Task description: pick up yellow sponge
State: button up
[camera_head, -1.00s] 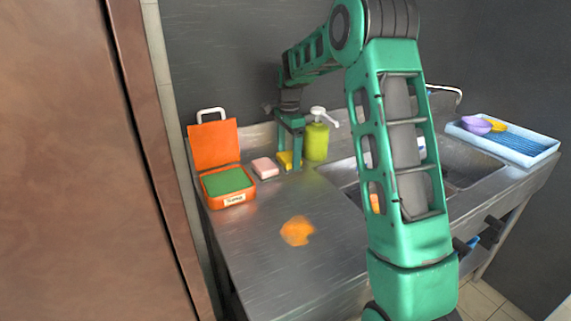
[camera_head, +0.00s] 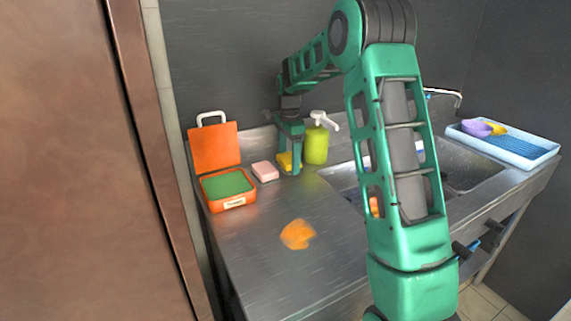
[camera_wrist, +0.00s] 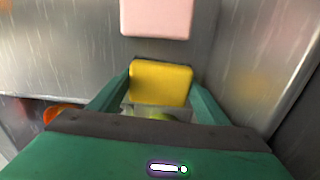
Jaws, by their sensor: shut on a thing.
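The yellow sponge (camera_head: 285,161) is at the back of the steel counter, between a pink sponge and a green soap bottle. In the wrist view the yellow sponge (camera_wrist: 161,83) lies between my two fingers. My gripper (camera_head: 290,168) points down over it and is shut on it; the fingers (camera_wrist: 160,95) press its two sides. The gripper hides part of the sponge in the head view. I cannot tell whether the sponge touches the counter.
A pink sponge (camera_head: 265,171) lies just left. The green soap bottle (camera_head: 316,146) stands close on the right. An open orange box (camera_head: 229,203) holds a green sponge (camera_head: 226,183). An orange stain (camera_head: 297,234) marks the counter front. The sink (camera_head: 465,170) and blue tray (camera_head: 512,146) are right.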

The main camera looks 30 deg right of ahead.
aim_at(288, 158)
notch_tip(288, 158, up, 18)
jog(key=shift+f, duration=0.25)
dwell(0.4)
jog(key=shift+o, duration=0.6)
